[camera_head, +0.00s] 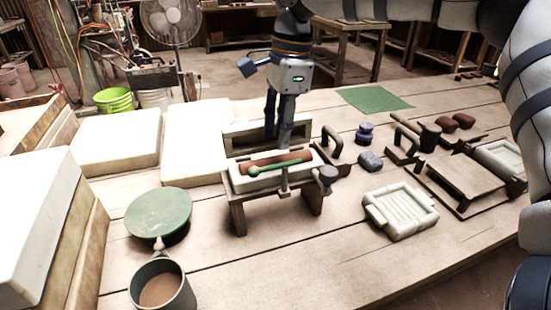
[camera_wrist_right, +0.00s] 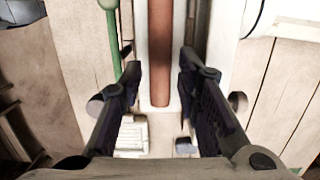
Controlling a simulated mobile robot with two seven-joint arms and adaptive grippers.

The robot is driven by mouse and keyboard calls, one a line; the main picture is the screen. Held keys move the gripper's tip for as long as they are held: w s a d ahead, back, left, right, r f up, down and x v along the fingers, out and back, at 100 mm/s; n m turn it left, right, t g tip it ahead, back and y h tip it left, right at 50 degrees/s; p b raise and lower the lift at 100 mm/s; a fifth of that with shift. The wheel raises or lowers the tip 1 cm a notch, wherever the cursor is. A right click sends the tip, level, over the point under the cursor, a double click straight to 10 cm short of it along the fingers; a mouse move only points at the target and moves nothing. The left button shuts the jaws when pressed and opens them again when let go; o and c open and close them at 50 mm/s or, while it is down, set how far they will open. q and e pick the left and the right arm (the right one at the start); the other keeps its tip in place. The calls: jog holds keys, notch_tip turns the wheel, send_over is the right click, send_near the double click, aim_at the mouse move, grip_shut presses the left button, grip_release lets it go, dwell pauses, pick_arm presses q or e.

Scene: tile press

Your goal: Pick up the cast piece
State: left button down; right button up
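The reddish-brown cast piece (camera_head: 275,160) is a long bar lying in a white mold (camera_head: 243,183) on the small wooden press stand (camera_head: 238,217). A green-handled lever (camera_head: 272,168) runs along its near side. My right gripper (camera_head: 278,138) points down just above and behind the piece. In the right wrist view my right gripper (camera_wrist_right: 160,62) is open, with one finger on each side of the bar (camera_wrist_right: 160,50) and nothing held between them. I cannot tell how far the fingertips are above the bar. My left gripper is not in view.
A green round plate (camera_head: 158,212) and a cup of brown stuff (camera_head: 160,290) stand at the near left. White blocks (camera_head: 118,140) fill the left side. A white ribbed tray (camera_head: 402,211) lies at right, with dark hand tools (camera_head: 331,148) behind it. The front middle table is clear.

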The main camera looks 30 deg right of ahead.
aim_at(277, 157)
notch_tip(277, 157, down, 5)
jog(key=shift+a+r, duration=0.1)
jog(key=shift+a, duration=0.05)
grip_shut()
jog(key=shift+w, duration=0.1)
